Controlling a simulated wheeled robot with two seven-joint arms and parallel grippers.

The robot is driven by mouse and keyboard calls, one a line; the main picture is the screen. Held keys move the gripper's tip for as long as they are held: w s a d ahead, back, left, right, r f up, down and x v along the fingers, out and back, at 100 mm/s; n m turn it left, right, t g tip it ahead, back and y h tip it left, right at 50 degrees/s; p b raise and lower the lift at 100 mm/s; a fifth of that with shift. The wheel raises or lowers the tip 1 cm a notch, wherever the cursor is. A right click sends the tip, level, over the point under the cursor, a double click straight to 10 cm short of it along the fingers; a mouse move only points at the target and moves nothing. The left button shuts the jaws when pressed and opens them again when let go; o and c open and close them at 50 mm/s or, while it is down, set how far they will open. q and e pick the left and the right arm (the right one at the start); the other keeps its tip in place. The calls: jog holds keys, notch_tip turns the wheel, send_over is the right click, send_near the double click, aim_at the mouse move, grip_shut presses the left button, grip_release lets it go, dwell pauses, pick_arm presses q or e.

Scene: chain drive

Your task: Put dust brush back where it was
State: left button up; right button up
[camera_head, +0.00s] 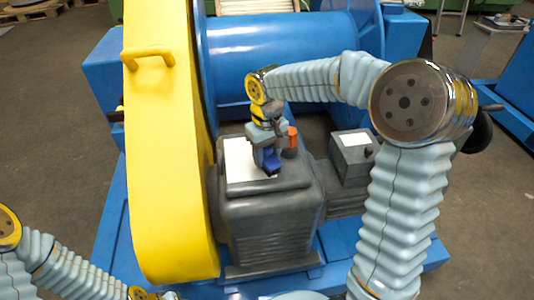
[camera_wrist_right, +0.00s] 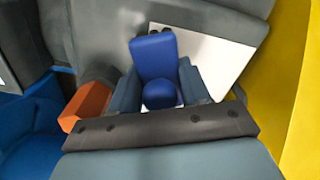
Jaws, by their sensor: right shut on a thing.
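The dust brush appears as a blue piece (camera_head: 269,161) at the top of the grey machine block, between the fingers of my right gripper (camera_head: 265,154). In the right wrist view, the blue dust brush (camera_wrist_right: 154,57) sits between the two grey fingers of my right gripper (camera_wrist_right: 160,88), which is shut on it. The brush is over or on a white sheet (camera_wrist_right: 200,50); I cannot tell if it touches the sheet.
The grey block (camera_head: 270,222) lies between a yellow chain guard (camera_head: 165,200) and a smaller grey box (camera_head: 354,150). A blue drum (camera_head: 280,47) stands behind.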

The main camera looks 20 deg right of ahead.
jog(key=o, duration=1)
jog(key=shift+f, duration=0.1)
notch_tip(320, 180, up, 12)
jog(key=shift+r+p, duration=0.2)
jog(key=shift+p, duration=0.55)
